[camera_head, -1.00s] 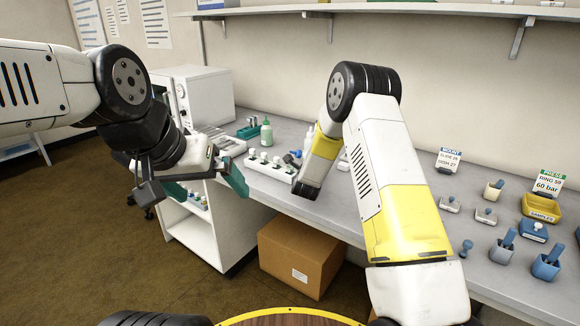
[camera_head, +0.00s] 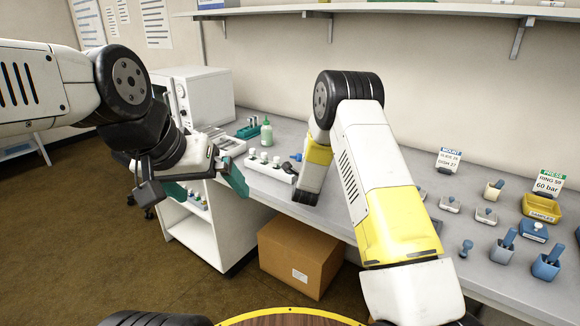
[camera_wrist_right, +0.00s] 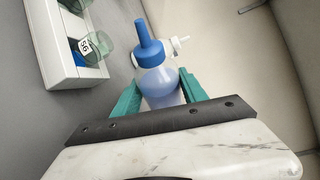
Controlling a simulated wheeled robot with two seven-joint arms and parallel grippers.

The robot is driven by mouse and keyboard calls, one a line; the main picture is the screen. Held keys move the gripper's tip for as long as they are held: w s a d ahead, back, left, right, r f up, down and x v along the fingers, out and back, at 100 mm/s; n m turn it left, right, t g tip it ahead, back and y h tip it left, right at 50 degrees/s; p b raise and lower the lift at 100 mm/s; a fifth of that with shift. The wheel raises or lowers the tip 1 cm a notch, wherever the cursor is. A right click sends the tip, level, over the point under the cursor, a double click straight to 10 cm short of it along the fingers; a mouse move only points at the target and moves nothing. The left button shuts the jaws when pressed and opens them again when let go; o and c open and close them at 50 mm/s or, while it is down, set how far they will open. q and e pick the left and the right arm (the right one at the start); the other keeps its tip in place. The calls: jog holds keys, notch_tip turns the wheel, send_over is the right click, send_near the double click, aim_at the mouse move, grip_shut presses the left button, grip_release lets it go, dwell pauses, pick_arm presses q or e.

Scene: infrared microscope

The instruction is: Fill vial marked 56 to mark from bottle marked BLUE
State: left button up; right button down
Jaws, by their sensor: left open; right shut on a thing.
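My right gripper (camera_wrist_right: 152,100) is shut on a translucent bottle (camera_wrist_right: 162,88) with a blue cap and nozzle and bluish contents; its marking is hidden. The nozzle points up in the right wrist view. The vial marked 56 (camera_wrist_right: 97,45) is clear with a greenish tint and sits in the white rack (camera_wrist_right: 78,83), left of the bottle and apart from it. Its fill level is not clear. The rack shows in the head view (camera_head: 268,173), where my right arm hides most of the right gripper. My left gripper (camera_head: 207,184) is open and empty, in front of the bench.
A green bottle (camera_head: 266,132), a teal rack (camera_head: 248,129) and a grey tray (camera_head: 228,144) stand behind the white rack. A white oven-like box (camera_head: 205,97) is at the back left. Blue holders (camera_head: 503,247) and a yellow tray (camera_head: 541,207) occupy the right bench.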

dwell(0.3)
jog(key=shift+d+f+n, duration=0.1)
jog(key=shift+n, duration=0.3)
jog(key=shift+d+r+n+t, duration=0.1)
jog(key=shift+r+n+t, duration=0.3)
jog(key=shift+r+n, duration=0.2)
dwell(5.7)
jog(key=shift+a+r+m+g, duration=0.25)
jog(key=shift+m+g, duration=0.15)
jog(key=shift+m, duration=0.7)
jog(key=shift+a+m+g, duration=0.1)
jog(key=shift+m+g, duration=0.3)
jog(key=shift+m, duration=0.3)
jog(key=shift+s+a+m+y, duration=0.1)
jog(key=shift+a+m+y, duration=0.15)
jog(key=shift+m+y, duration=0.2)
